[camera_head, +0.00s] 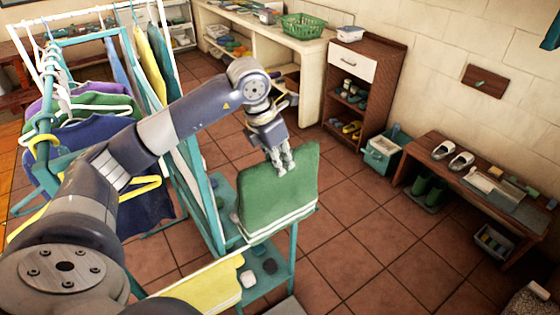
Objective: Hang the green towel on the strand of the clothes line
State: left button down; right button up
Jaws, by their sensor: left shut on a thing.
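The green towel (278,205) hangs folded, with white stripes along its lower edge, in the middle of the camera_head view. My left gripper (281,165) points down and is shut on the towel's upper part; its fingertips are partly hidden against the cloth. The towel hangs in front of and above a small teal stand, over the tiled floor. A yellow cloth (205,284) hangs along a pale line at the bottom, left of the towel. I cannot tell clearly which strand is free. My right gripper is not in view.
A teal and white rack with hanging clothes (95,105) fills the left side behind my arm. The teal stand (282,265) below the towel holds small dark and white items. A wooden bench (480,195) and a brown cabinet (365,80) stand right. Tiled floor between is clear.

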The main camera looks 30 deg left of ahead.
pick_arm(q)
jog(key=s+d, duration=0.3)
jog(key=d, duration=0.5)
jog(key=s+d+r, duration=0.1)
jog(key=s+d, duration=0.2)
jog(key=d, duration=0.4)
jog(key=shift+s+d, duration=0.25)
jog(key=shift+d, duration=0.15)
